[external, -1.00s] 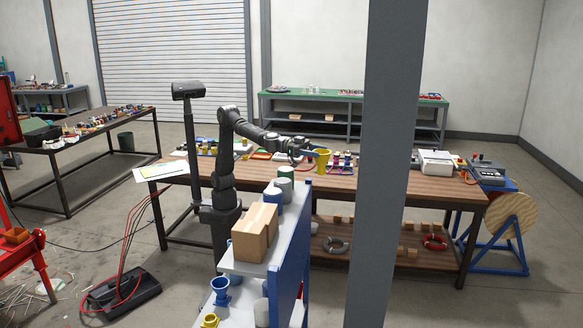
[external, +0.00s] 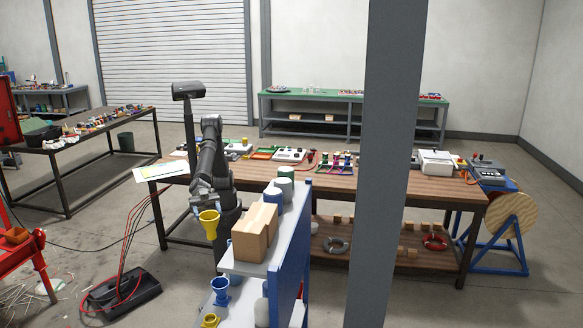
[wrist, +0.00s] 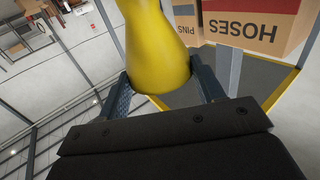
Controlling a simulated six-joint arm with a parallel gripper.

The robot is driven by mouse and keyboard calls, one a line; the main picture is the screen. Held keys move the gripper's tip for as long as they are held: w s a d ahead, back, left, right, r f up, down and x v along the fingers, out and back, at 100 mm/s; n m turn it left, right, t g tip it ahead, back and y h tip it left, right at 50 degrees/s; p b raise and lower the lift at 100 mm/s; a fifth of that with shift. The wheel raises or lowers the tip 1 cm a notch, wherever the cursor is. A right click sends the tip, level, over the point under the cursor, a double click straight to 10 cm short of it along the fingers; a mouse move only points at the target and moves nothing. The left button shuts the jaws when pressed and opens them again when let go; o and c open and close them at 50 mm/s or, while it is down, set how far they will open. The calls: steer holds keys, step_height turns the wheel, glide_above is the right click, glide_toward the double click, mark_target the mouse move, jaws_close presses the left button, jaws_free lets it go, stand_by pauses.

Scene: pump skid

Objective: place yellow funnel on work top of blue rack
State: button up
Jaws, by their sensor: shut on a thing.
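The yellow funnel (external: 209,226) is held in the air at the left of the blue rack (external: 289,260), wide end up in the external view. My gripper (external: 206,210) is shut on it. In the wrist view the funnel (wrist: 155,45) sits between the two fingers of my gripper (wrist: 163,88), which hide part of it. The rack's grey upper surface (external: 238,267) carries cardboard boxes and lies to the right of and below the funnel. The funnel appears apart from the rack and boxes.
Cardboard boxes (external: 255,232) stand close right of the funnel; a box labelled HOSES (wrist: 265,25) shows in the wrist view. Round containers (external: 286,174) stand behind them. A grey pillar (external: 385,160) stands right.

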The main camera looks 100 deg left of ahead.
steer(key=s+d+f, duration=0.2)
steer(key=s+f, duration=0.4)
steer(key=f, duration=0.3)
steer(key=s+d+f, duration=0.2)
steer(key=s+f, duration=0.3)
steer(key=f, duration=0.4)
steer(key=w+d+f, duration=0.2)
steer(key=w+f, duration=0.8)
steer(key=f, duration=0.1)
steer(key=shift+w+d+f, duration=0.25)
steer(key=shift+w, duration=0.1)
steer(key=shift+f, duration=0.65)
